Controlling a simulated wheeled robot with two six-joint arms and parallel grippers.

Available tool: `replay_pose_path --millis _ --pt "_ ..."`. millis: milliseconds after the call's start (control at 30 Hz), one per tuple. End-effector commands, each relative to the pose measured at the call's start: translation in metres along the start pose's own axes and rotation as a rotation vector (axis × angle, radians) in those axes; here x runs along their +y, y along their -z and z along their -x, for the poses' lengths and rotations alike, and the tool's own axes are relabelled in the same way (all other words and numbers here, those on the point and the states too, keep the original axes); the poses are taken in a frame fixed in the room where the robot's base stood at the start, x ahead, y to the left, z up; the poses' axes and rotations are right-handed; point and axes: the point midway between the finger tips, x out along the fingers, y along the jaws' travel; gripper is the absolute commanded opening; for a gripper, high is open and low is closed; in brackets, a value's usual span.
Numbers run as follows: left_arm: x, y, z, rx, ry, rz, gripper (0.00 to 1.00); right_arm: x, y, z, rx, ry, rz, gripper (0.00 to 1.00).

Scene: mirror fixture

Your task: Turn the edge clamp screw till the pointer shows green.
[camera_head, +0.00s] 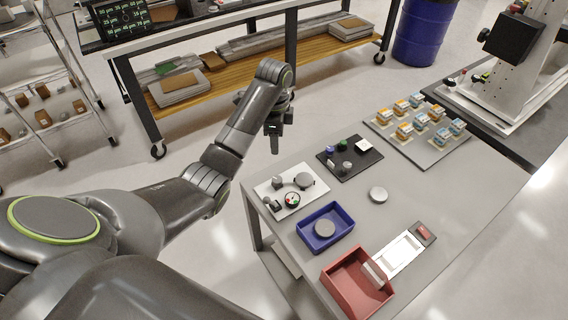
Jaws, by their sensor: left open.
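The mirror fixture is a white plate (284,209) at the left end of the grey table. It carries a grey disc (304,181), a small grey knob-like part (277,182), a dark part (268,203) at its left edge and a small round dial (292,199) with red and green on its face. The pointer is too small to read, and I cannot tell which part is the clamp screw. My left gripper (275,143) is open and empty. It points down in the air beyond the fixture, apart from it. My right gripper is out of view.
On the table (440,205) are a blue tray (338,237) holding a disc, a red bin (350,293), a white panel with a red button (423,233), a loose disc (378,194), a black mat (334,173) with small parts and a board of several orange and blue blocks (404,131).

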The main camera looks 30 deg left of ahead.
Motion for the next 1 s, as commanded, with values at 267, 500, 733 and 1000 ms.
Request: replay_pose_path --millis 267,500,733,1000 --pt "-0.0004 -0.0001 0.0 0.0 0.0 0.203 0.52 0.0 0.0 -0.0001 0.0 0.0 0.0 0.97" --pt "-0.0013 -0.0003 0.0006 -0.001 0.0 0.655 0.52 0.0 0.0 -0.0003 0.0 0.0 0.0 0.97" --pt "-0.0021 -0.0006 0.0011 -0.001 0.0 1.103 0.52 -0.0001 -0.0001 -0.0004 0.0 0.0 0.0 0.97" --pt "-0.0028 -0.0008 0.0015 -0.002 0.0 1.489 0.52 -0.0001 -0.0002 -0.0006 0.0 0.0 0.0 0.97"
